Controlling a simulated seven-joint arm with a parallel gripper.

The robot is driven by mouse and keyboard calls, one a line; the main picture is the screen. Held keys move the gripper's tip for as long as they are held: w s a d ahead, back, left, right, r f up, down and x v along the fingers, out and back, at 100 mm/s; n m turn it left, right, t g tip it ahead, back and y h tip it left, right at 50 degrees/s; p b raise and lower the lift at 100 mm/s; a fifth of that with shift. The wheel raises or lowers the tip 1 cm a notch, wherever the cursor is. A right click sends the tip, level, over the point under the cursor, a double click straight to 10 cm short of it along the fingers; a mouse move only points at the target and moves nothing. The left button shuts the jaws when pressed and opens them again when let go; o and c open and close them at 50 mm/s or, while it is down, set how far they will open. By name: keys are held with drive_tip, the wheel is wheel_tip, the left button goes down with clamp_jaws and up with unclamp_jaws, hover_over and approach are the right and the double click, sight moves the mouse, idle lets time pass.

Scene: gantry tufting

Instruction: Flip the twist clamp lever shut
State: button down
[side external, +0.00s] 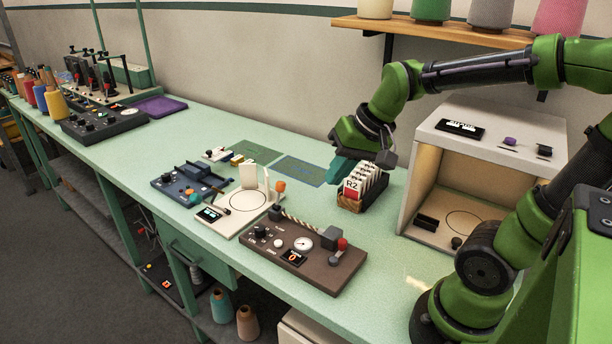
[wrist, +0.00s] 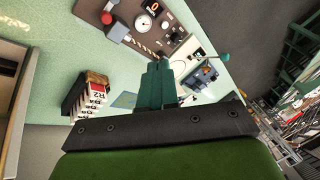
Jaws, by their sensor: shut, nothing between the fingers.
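The twist clamp (side external: 330,237) is a grey block at the right end of a brown panel (side external: 318,267), with a red-knobbed lever (side external: 342,244) at its right side. A pale twisted yarn (side external: 301,226) runs from it to a smaller dark block at the panel's left. In the wrist view, the clamp (wrist: 116,32) and the red knob (wrist: 107,18) show at the upper left. I cannot tell the lever's exact angle. My gripper (side external: 342,178) has its teal fingers together and empty, above the bench behind the panel, apart from the lever. The fingers (wrist: 158,72) also show in the wrist view.
A box of cards marked R2 (side external: 362,190) stands close beside my gripper. A white open-fronted cabinet (side external: 408,160) is to the right. A cream device (side external: 231,211) and a blue device (side external: 187,185) sit left of the panel. Bare bench lies between card box and panel.

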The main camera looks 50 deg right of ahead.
drive_tip(key=w+d+f+m+g+y, duration=0.1)
drive_tip(key=w+d+m, duration=0.3)
drive_tip(key=w+d, duration=0.6)
drive_tip(key=shift+d+f+g, duration=0.3)
drive_tip(key=shift+d+f, duration=0.6)
drive_tip(key=shift+d, duration=0.3)
drive_tip(key=shift+w+f, duration=0.1)
drive_tip(key=w+a+f, duration=0.4)
drive_tip(key=w+f, duration=0.2)
drive_tip(key=f, duration=0.3)
drive_tip(key=shift+w+a, duration=0.15)
drive_tip(key=shift+a, duration=0.1)
